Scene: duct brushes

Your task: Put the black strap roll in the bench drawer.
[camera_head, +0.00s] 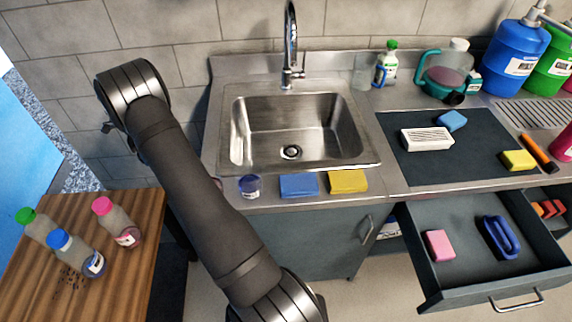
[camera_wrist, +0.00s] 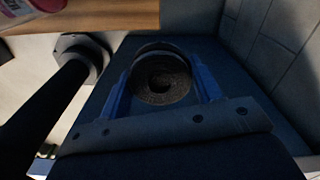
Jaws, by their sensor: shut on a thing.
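The black strap roll (camera_wrist: 160,82) shows in the wrist view as a dark, rough coil with a round hole in its middle. My gripper (camera_wrist: 161,78) is shut on it, with one blue finger on each side. A dark blue surface lies behind the roll; I cannot tell whether the roll touches it. In the head view the roll and my fingers are hidden by my arm. The bench drawer (camera_head: 460,288) is pulled out at the lower right of the head view. A pink block (camera_head: 439,246) and a blue looped item (camera_head: 501,238) lie in it, with bare floor between and around them.
A wooden table (camera_head: 125,275) with several bottles stands at the left; its edge (camera_wrist: 95,18) shows in the wrist view. The sink (camera_head: 294,125) and a counter with sponges, a dark mat (camera_head: 415,165) and several bottles fill the back. Blue and yellow sponges lie at the counter's front edge.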

